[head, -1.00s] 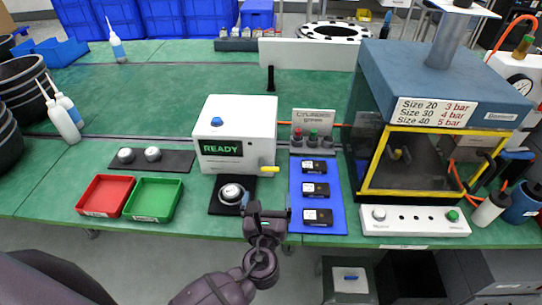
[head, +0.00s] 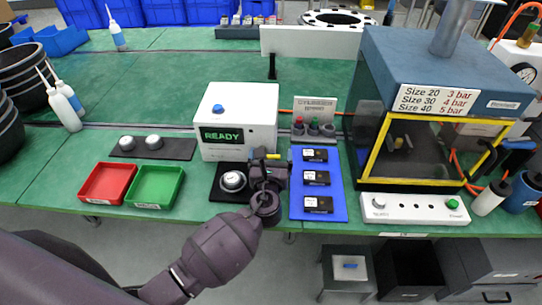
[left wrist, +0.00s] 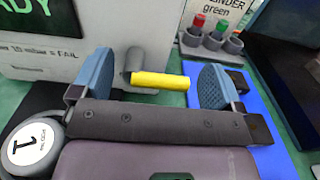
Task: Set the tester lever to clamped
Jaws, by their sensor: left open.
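The white tester (head: 237,108) stands on the green bench with its screen reading READY. Its lever has a yellow handle (left wrist: 160,81) on a grey pivot at the tester's lower right front. The handle points to the right, about level, and partly shows in the head view (head: 273,156). My left gripper (left wrist: 155,85) is open, with one blue-padded finger on each side of the lever. The right finger is close to the handle's tip; contact cannot be told. In the head view my left gripper (head: 267,163) hides part of the lever. My right gripper is not in view.
A round part (head: 233,181) sits on a black pad below the tester. A blue mat (head: 329,206) with several black blocks lies to the right. Red (head: 108,183) and green (head: 154,186) trays are left. Coloured cylinders (head: 313,129) stand behind the mat.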

